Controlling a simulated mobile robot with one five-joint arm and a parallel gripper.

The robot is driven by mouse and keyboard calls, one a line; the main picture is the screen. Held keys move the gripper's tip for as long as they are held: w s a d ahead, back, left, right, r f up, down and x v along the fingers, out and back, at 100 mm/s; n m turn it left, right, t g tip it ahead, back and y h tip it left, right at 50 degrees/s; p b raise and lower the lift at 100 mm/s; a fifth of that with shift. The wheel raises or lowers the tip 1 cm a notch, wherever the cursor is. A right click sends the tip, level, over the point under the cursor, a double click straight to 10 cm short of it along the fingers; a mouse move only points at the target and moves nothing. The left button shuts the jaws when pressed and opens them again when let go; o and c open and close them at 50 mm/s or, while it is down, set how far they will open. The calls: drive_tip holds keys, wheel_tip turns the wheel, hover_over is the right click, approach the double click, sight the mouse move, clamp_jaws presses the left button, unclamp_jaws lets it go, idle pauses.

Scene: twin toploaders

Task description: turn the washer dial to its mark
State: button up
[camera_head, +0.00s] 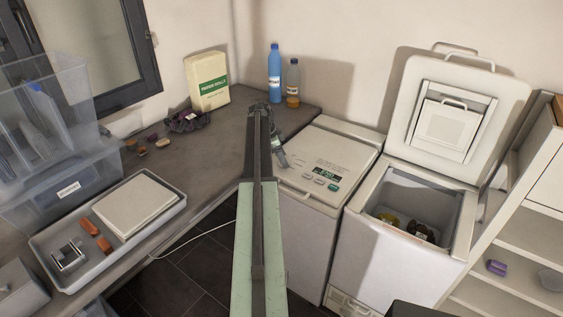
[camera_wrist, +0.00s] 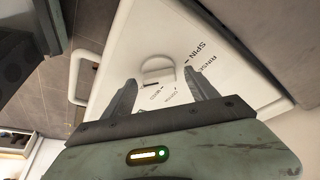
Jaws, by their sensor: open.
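In the head view my gripper (camera_head: 283,160) is over the washer's left part, and I cannot make out the dial there.
A second top-loader (camera_head: 400,245) stands open at right, its lid (camera_head: 458,110) raised and things inside. The worktop (camera_head: 225,135) at left holds a tray (camera_head: 45,240), clear bins, a paper box (camera_head: 207,80) and bottles (camera_head: 274,75). Shelves (camera_head: 520,262) stand far right.

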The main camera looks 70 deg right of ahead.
drive_tip(key=shift+r, duration=0.1)
drive_tip(key=c, duration=1.4)
drive_tip(key=shift+o, duration=0.2)
